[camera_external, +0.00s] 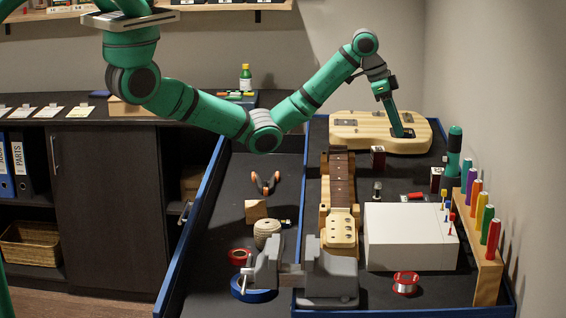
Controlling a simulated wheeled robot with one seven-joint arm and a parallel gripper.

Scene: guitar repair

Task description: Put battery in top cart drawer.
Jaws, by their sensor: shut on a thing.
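My gripper (405,132) points down at the right part of the pale wooden guitar body (360,140), at the back of the blue-edged cart (311,135). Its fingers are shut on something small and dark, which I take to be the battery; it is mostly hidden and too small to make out. I cannot tell whether it touches the guitar body. A blue-rimmed, dark tray-like section (190,230) lies left of the cart top and looks like the pulled-out top drawer, open from above.
The left section holds pliers (265,183), twine (266,233) and blue tape (254,290). A guitar neck (342,185), grey vise (328,275), white box (410,237) and screwdriver rack (487,270) crowd the cart top. Small dark-red blocks (377,157) stand near the guitar body.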

